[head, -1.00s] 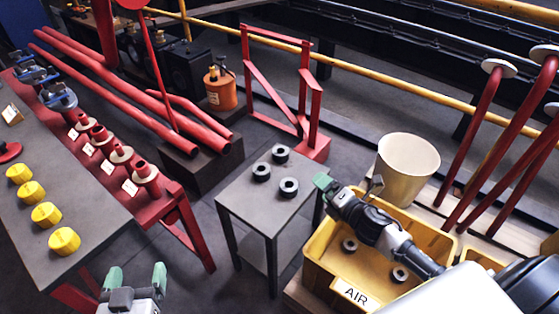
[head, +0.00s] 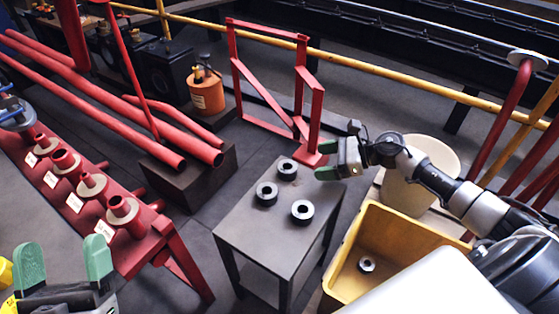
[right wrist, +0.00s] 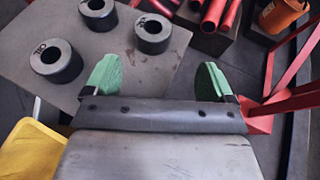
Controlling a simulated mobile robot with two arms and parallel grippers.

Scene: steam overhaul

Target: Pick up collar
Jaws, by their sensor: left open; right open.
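Three black ring-shaped collars stand flat on a small grey table (head: 250,232): a back one (head: 287,169), a left one (head: 266,194) and a front right one (head: 302,211). In the right wrist view they show as one (right wrist: 55,61) at the left, one (right wrist: 152,34) nearer the middle and one (right wrist: 98,12) at the top edge. They bear small white marks. My right gripper (head: 326,160) is open and empty at the table's far right corner, apart from the collars. Its green fingertips (right wrist: 159,78) show no collar between them. My left gripper (head: 63,258) is open and empty at the lower left.
A yellow bin (head: 345,262) with a ring inside stands right of the table, and a cream bucket (head: 448,160) behind it. A red frame (head: 303,95) stands behind the table. A red bench (head: 160,232) with flanged fittings (head: 124,213) is at the left.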

